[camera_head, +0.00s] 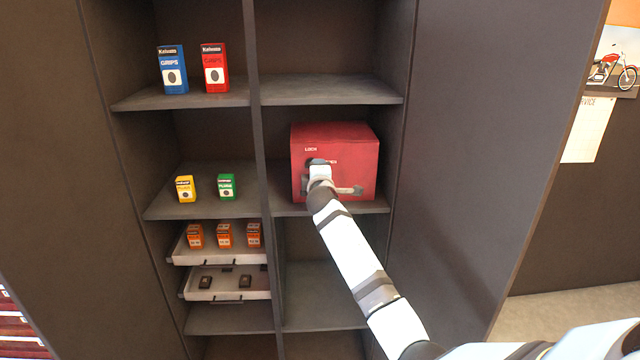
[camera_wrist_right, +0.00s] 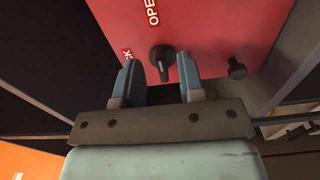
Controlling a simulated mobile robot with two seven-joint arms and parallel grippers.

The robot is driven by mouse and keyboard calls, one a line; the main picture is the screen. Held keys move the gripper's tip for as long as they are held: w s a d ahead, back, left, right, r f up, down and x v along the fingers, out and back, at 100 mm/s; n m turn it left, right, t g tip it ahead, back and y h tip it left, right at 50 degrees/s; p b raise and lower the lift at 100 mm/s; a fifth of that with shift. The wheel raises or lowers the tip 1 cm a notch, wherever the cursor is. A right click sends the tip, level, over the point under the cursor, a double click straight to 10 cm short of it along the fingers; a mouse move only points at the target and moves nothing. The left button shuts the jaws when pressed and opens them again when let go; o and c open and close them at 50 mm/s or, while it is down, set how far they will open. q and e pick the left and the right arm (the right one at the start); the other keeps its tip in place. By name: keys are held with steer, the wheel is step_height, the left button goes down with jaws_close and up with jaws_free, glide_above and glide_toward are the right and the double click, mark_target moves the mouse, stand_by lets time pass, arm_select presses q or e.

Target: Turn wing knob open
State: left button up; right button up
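A red box (camera_head: 350,145) with LOCK and OPEN lettering sits on a middle shelf in the head view. In the right wrist view its red face (camera_wrist_right: 215,25) carries a black wing knob (camera_wrist_right: 162,60) beside the lettering. My right gripper (camera_wrist_right: 158,72) is open, with one finger on each side of the knob and visible gaps to it. In the head view my right gripper (camera_head: 319,168) is at the box front and hides the knob. My left gripper is not in view.
A pale handle (camera_head: 350,190) is low on the box front. A second black knob-like part (camera_wrist_right: 236,68) shows in the wrist view. Shelf dividers (camera_head: 257,130) and side walls flank the box. Small boxes, such as a green one (camera_head: 227,187), stand on the left shelves.

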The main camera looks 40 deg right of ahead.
steer(key=v, duration=1.2)
steer(key=shift+d, duration=0.1)
steer(key=s+a+f+m+y+p, duration=0.1)
steer(key=s+a+f+y+p, duration=0.2)
steer(key=s+a+f, duration=0.3)
steer(key=s+a+f+m+y+p, duration=0.15)
steer(key=s+a+f+y, duration=0.3)
steer(key=f, duration=0.45)
steer(key=s+a+f+m+g+y+p, duration=0.1)
steer(key=s+a+f+m+p, duration=0.1)
steer(key=s, duration=0.6)
steer(key=s+a+f+m+g+y+p, duration=0.1)
steer(key=s+a+f+m+y+p, duration=0.1)
steer(key=s+a, duration=0.5)
steer(key=s+a+f+m+g+y+p, duration=0.1)
steer(key=s+a+f, duration=0.3)
steer(key=s, duration=0.6)
steer(key=shift+s+a+f+m+g+y+p, duration=0.3)
steer(key=shift+a+m+g+y+p, duration=0.1)
steer(key=shift+a+m+g+y, duration=0.2)
